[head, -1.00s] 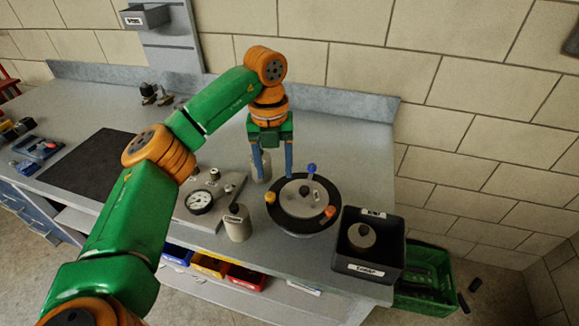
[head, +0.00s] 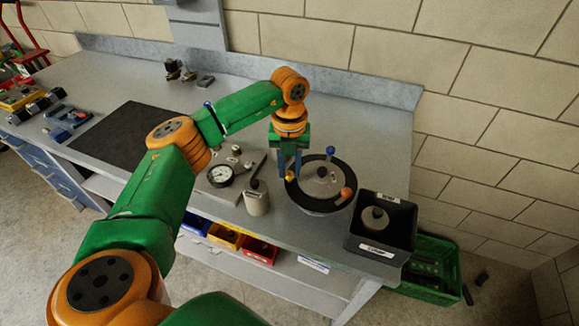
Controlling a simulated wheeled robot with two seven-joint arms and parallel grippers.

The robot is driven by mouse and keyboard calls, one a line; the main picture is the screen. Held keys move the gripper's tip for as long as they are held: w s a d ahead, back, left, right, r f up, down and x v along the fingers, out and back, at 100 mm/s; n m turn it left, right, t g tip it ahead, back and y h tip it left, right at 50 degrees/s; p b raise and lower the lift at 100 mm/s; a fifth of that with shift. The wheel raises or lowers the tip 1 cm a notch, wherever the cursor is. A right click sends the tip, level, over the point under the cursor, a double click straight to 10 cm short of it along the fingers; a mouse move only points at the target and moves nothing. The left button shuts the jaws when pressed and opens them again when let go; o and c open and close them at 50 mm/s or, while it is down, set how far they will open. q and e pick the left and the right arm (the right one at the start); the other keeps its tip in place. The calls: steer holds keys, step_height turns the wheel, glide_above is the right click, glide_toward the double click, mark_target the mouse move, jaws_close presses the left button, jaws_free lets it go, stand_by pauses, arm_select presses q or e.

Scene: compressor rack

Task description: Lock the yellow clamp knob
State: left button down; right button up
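The yellow clamp knob (head: 290,178) sits at the left edge of a round black-rimmed disc (head: 331,206) on the bench. The disc also carries a blue knob (head: 330,151) at the back and an orange knob (head: 346,193) at the right. My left gripper (head: 290,174) points down with its blue fingertips at the yellow knob. The fingers partly hide the knob, and I cannot tell whether they grip it or stand around it. My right gripper is out of view.
A plate with a gauge (head: 220,176) and a grey canister (head: 257,199) stand left of the disc. A dark open bin (head: 360,240) holding a round part is close at the right. A green crate (head: 435,270) is beyond the bench end. A dark mat (head: 120,138) lies left.

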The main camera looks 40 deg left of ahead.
arm_select(q)
steer(key=shift+m, duration=0.3)
steer(key=m, duration=0.3)
steer(key=shift+m, duration=0.3)
steer(key=m, duration=0.4)
steer(key=shift+m, duration=0.3)
steer(key=m, duration=0.4)
steer(key=shift+m, duration=2.5)
steer(key=c, duration=0.6)
jaws_free()
steer(key=shift+c, duration=0.2)
